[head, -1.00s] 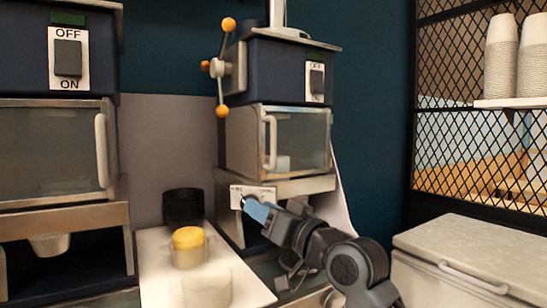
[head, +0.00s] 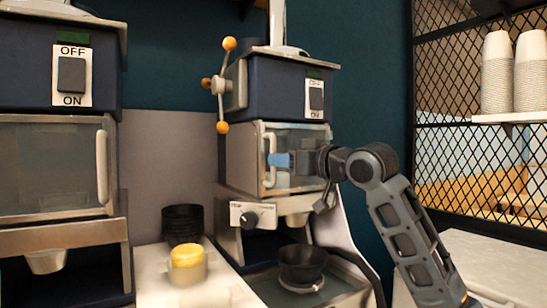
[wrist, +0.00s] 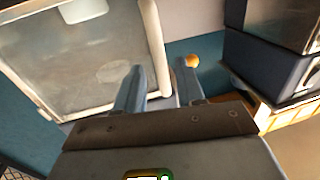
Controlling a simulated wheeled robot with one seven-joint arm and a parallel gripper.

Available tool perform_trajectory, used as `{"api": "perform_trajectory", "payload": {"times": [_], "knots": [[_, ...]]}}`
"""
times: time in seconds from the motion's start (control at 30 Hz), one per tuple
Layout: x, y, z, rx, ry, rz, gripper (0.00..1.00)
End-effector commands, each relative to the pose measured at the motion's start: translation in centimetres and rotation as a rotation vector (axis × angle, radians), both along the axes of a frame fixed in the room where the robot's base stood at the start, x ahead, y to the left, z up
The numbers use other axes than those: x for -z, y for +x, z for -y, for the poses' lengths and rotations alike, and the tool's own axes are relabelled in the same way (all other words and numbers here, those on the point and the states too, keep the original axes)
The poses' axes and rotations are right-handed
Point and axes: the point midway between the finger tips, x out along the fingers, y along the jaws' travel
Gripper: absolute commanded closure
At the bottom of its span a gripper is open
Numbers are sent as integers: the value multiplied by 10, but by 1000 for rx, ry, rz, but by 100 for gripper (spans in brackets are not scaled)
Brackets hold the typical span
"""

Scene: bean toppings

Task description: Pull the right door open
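The right door (head: 308,177) is a glass door with a metal frame on the right machine, and it looks closed. Its pale vertical handle (head: 268,176) is at the door's left side. My gripper (head: 281,160) is in front of the door at the handle. In the wrist view, the fingers (wrist: 158,84) are apart, one on each side of the handle (wrist: 154,45), with gaps visible. The door's glass (wrist: 75,60) fills the left of that view. The fingers partly hide the handle in the head view.
A left machine with a similar door (head: 55,165) stands apart. Stacked cups (head: 497,75) sit on a shelf at right.

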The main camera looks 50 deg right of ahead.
Motion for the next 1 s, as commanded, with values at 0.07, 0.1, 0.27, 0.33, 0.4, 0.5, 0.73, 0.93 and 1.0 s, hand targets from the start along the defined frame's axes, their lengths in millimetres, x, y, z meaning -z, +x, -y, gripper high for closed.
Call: {"api": "perform_trajectory", "payload": {"times": [0.07, 0.1, 0.27, 0.33, 0.4, 0.5, 0.73, 0.93, 1.0], "knots": [[-2, 13, 1, 0, -1, -2, 62], [-2, 18, 2, -1, -2, -2, 62], [-1, 35, 4, 0, -1, 0, 62], [-1, 39, 4, 0, -1, 0, 62], [0, 41, 4, 1, 0, 0, 62], [0, 42, 5, 1, 0, 1, 62], [0, 42, 4, 1, 0, 1, 70], [0, 41, 4, 1, 0, 1, 90], [0, 41, 4, 0, 0, 1, 96]]}}
